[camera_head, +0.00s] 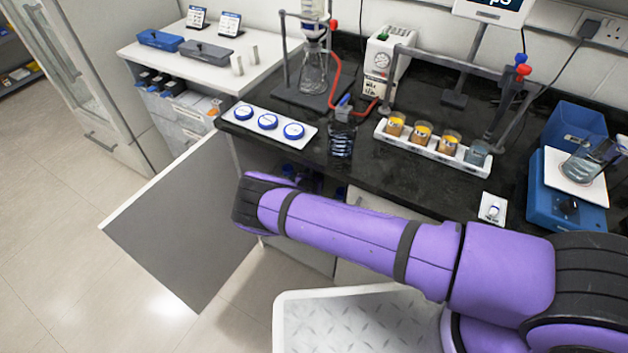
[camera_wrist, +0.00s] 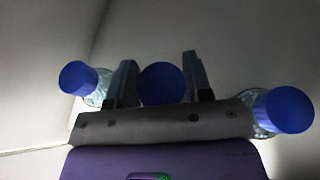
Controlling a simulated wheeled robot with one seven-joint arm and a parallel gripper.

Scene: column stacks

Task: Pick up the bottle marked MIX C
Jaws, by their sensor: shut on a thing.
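In the wrist view, three bottles with blue caps stand in a dim grey space. My gripper (camera_wrist: 160,80) is shut on the middle bottle (camera_wrist: 162,84), whose blue cap shows between the two fingers. The left bottle (camera_wrist: 78,78) and the right bottle (camera_wrist: 283,110) stand just outside the fingers. No label shows on any of them, so I cannot tell which is marked MIX C. In the head view my arm reaches to the open cupboard under the black counter and hides the gripper. Small blue spots show inside the cupboard, partly hidden.
The cupboard's grey door (camera_head: 185,225) stands open to the left. Above is the black counter (camera_head: 375,185) with a white tray of blue-lidded dishes (camera_head: 267,122), a rack of amber beakers (camera_head: 440,152) and a flask on a stand (camera_head: 313,75). The floor at left is clear.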

